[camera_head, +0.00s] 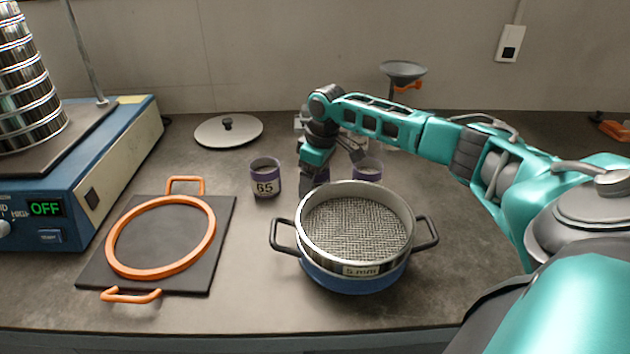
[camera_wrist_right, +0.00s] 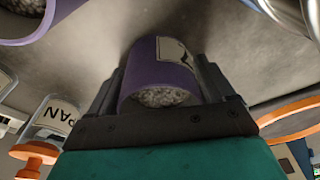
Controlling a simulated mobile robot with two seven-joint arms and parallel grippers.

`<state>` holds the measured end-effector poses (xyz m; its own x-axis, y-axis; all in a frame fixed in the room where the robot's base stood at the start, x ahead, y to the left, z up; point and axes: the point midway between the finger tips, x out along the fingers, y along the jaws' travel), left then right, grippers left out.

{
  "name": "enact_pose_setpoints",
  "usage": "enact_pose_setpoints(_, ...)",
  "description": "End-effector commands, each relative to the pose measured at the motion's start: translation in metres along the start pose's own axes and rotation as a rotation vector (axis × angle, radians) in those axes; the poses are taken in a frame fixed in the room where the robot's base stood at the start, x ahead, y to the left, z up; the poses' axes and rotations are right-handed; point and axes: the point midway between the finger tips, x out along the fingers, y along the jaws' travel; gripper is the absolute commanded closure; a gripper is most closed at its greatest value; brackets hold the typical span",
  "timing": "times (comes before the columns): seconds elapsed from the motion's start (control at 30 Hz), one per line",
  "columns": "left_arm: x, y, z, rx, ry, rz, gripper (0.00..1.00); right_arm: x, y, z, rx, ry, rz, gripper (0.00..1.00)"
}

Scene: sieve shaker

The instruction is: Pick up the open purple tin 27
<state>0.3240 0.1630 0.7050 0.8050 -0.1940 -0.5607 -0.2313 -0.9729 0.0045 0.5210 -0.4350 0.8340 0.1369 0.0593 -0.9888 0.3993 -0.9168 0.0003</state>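A purple tin (camera_wrist_right: 158,75) sits between the fingers of my right gripper (camera_wrist_right: 160,90) in the right wrist view, with grey grains in its open mouth. Both fingers lie along its sides with no clear gap. Its label is partly cut off, so I cannot read its number. In the head view my right gripper (camera_head: 316,177) points down behind the sieve and mostly hides this tin. Whether the tin touches the table is hidden. My left gripper is not in view.
A purple tin marked 65 (camera_head: 265,178) stands left of the gripper, another purple tin (camera_head: 367,171) right. The 5 mm sieve (camera_head: 343,270) on a blue-based pan is in front. An orange ring (camera_head: 117,262) on a dark plate, a lid (camera_head: 228,133) and the shaker (camera_head: 95,185) are left.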

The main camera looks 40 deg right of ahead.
Motion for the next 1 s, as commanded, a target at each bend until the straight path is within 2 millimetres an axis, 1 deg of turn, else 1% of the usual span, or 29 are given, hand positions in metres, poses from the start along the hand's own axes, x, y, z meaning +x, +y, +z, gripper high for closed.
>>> enact_pose_setpoints(0.03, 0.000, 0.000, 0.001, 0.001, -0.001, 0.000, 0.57, 0.000, 0.000, 0.000, 0.000, 0.000, 0.000, 0.23)
enact_pose_setpoints(0.07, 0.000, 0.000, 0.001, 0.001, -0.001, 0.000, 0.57, 0.000, 0.000, 0.000, 0.000, 0.000, 0.000, 0.25)
enact_pose_setpoints(0.4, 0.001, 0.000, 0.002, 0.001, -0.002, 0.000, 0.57, 0.000, 0.000, 0.000, 0.000, 0.000, 0.000, 0.58)
enact_pose_setpoints(0.47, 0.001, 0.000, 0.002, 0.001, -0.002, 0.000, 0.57, -0.001, 0.000, 0.000, 0.000, 0.001, 0.000, 0.62)
enact_pose_setpoints(0.67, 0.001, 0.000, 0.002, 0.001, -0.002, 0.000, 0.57, -0.001, 0.000, 0.000, 0.000, 0.001, 0.001, 0.63)
enact_pose_setpoints(0.77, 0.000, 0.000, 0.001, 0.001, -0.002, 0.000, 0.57, -0.007, 0.000, -0.001, 0.000, 0.002, 0.001, 0.63)
enact_pose_setpoints(0.87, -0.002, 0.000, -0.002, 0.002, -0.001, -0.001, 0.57, -0.021, 0.001, -0.004, 0.000, 0.004, 0.002, 0.63)
enact_pose_setpoints(0.97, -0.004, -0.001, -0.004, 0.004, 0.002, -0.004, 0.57, -0.043, 0.001, -0.007, -0.001, 0.005, 0.002, 0.63)
enact_pose_setpoints(1.0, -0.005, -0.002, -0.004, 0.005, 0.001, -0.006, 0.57, -0.054, 0.001, -0.009, -0.002, 0.006, 0.002, 0.63)
